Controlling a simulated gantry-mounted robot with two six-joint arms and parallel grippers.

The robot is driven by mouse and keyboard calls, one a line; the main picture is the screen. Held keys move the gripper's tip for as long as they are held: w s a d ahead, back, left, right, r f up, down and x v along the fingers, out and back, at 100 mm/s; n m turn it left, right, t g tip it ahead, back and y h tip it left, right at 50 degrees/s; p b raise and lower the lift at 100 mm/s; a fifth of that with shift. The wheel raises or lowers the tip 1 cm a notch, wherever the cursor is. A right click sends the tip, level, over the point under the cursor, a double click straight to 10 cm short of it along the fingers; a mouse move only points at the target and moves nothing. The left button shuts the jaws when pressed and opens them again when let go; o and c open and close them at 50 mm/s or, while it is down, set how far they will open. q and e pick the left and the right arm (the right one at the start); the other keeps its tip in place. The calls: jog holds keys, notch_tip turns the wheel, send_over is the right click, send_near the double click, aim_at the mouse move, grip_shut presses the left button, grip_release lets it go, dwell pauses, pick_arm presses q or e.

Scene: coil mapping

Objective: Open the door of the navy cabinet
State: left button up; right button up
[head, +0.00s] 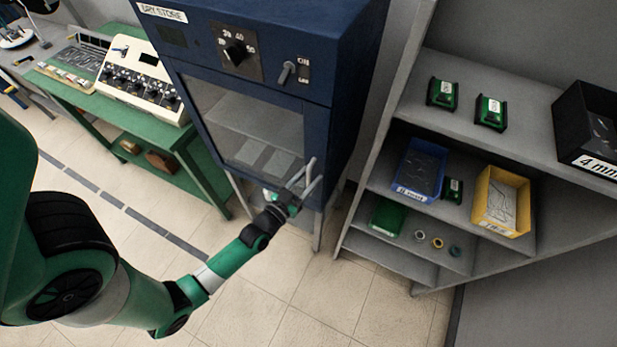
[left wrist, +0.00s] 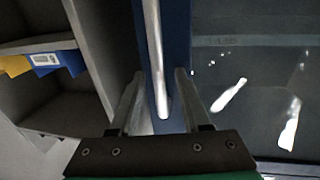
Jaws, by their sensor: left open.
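The navy cabinet (head: 345,75) stands upright in the middle of the head view, with a label, a dial and a switch on its upper front. Its glass-fronted door (head: 245,125) looks closed, with grey trays visible inside. My left gripper (head: 306,176) is open at the lower right edge of the door. In the left wrist view a pale vertical bar handle (left wrist: 154,50) runs between the two spread fingers of the left gripper (left wrist: 157,98), with a gap on each side. The handle is hard to tell from the fingers in the head view. My right gripper is not in view.
A grey shelf unit (head: 420,52) with green modules, a blue bin (head: 420,168) and a yellow bin (head: 502,200) stands close on the right. A green bench (head: 120,108) with a control box (head: 140,75) is on the left. The tiled floor in front is clear.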

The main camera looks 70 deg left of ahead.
pick_arm(q)
grip_shut()
dwell(1.4)
